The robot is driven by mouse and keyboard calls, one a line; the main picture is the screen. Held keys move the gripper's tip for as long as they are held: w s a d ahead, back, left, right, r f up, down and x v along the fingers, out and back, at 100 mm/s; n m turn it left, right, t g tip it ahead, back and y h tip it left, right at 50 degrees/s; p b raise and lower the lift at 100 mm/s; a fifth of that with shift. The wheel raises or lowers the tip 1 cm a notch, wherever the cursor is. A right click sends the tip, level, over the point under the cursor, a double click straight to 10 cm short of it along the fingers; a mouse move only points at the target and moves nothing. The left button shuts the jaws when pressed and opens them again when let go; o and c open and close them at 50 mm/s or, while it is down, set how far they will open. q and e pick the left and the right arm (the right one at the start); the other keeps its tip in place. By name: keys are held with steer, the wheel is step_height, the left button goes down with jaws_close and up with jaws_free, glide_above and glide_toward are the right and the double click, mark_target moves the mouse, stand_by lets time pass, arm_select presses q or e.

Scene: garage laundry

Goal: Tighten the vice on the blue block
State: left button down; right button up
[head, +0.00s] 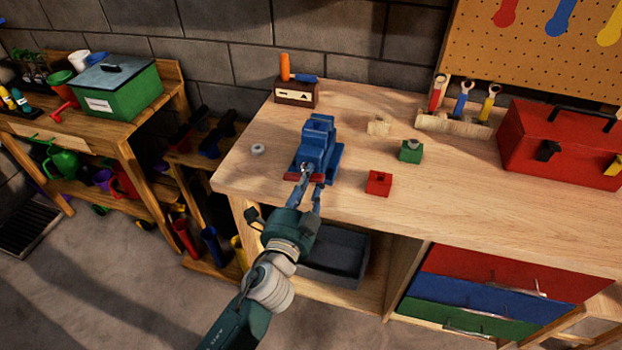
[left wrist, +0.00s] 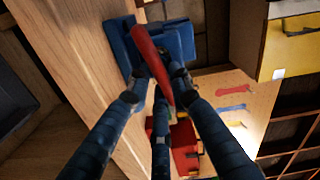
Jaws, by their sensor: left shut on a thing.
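The blue vice (head: 310,152) stands near the front left of the workbench, and its body shows in the left wrist view (left wrist: 122,45). A blue piece (head: 320,121) sits at its top; being the same colour, I cannot clearly tell the blue block from the jaws. The red handle bar (left wrist: 148,50) crosses the vice's front; its end shows in the head view (head: 291,177). My left gripper (head: 309,181) is at the vice's front, its fingers shut on the handle (left wrist: 158,88). The fingers partly hide the handle's middle. My right gripper is out of view.
A red block (head: 378,184), a green block (head: 411,152) and a pale wooden block (head: 378,127) lie right of the vice. A grey ring (head: 258,149) lies left. A tool rack (head: 455,122) and red toolbox (head: 560,145) stand farther right. The bench's front right is clear.

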arm_select(q)
steer(key=c, duration=1.6)
jaws_free()
steer(key=shift+s+d+r, duration=0.1)
steer(key=shift+s+r, duration=0.05)
steer(key=shift+r, duration=0.1)
steer(key=shift+c, duration=0.2)
steer(key=shift+o, duration=0.3)
steer(key=shift+s+r, duration=0.1)
steer(key=shift+s, duration=0.25)
steer(key=shift+f, duration=0.2)
steer(key=v, duration=1.2)
steer(key=shift+r, duration=0.1)
